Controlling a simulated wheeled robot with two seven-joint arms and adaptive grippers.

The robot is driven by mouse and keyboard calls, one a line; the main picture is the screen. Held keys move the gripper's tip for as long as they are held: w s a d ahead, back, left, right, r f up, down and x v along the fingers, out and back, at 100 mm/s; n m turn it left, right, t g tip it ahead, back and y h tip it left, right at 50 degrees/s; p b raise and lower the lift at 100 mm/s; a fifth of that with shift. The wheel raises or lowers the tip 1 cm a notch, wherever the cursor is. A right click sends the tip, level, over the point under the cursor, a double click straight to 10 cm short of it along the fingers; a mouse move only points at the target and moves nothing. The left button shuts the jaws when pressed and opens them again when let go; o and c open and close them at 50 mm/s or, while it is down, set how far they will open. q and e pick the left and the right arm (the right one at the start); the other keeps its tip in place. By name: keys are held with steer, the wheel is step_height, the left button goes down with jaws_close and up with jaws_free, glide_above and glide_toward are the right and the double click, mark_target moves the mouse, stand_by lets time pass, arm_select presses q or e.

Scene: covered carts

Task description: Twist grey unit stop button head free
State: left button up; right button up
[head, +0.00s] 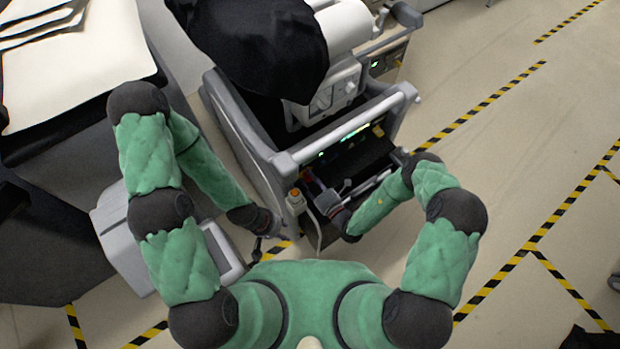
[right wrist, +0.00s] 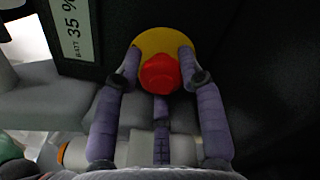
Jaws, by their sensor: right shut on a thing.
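The grey unit (head: 255,140) is a cart with a grey frame, partly under a black cover. Its stop button head (right wrist: 161,73) is red and sits on a round yellow plate (right wrist: 152,42) on a dark panel. My right gripper (right wrist: 160,62) has its purple fingers on either side of the red head and is shut on it. In the head view my right gripper (head: 318,190) is at the cart's near end and the button cannot be made out there. My left gripper (head: 277,230) hangs left of the cart's near corner, apart from the button; its finger opening is too small to judge.
A label reading BATT 35 % (right wrist: 73,30) is beside the button. A white handset with an orange top (head: 295,197) and a cable is at the cart's near corner. A dark covered cart (head: 50,165) stands left. The floor at right is open, with striped tape.

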steer(key=shift+w+d+r+m, duration=0.15)
steer(key=shift+w+d+m, duration=0.15)
steer(key=shift+m, duration=0.2)
steer(key=o, duration=1.1)
steer(key=shift+o, duration=0.2)
steer(key=shift+s+a, duration=0.1)
steer(key=shift+s+d, duration=0.25)
steer(key=shift+s, duration=0.2)
steer(key=v, duration=1.1)
